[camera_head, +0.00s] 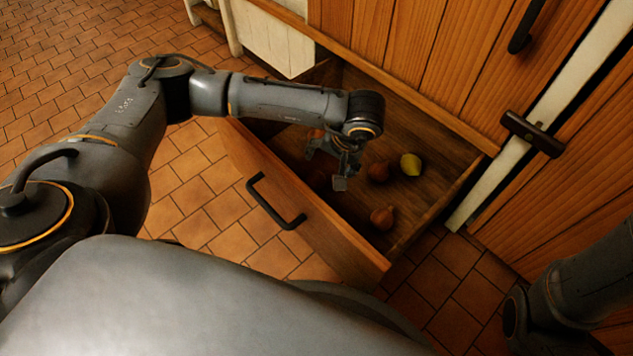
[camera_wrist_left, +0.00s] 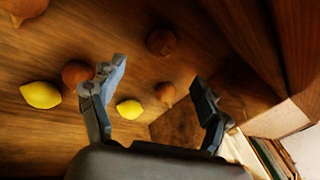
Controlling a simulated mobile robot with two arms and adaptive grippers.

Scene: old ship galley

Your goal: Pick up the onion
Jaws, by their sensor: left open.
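Several brown onions lie in the open drawer. In the head view one onion (camera_head: 382,218) is near the drawer's front and another onion (camera_head: 378,172) is beside a yellow lemon (camera_head: 411,164). My left gripper (camera_head: 338,172) is over the drawer, open and empty. In the left wrist view its spread fingers (camera_wrist_left: 160,76) point at the drawer floor. One onion (camera_wrist_left: 166,93) shows between the fingers, another onion (camera_wrist_left: 161,42) beyond them, and a third onion (camera_wrist_left: 77,74) is partly behind the left finger. My right gripper is out of view; only part of that arm shows.
The wooden drawer (camera_head: 255,170) stands pulled out, with a black handle (camera_head: 275,205) on its front. Two lemons (camera_wrist_left: 41,95) show in the left wrist view. Wooden cabinet doors (camera_head: 430,50) rise behind the drawer. The tiled floor at left is clear.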

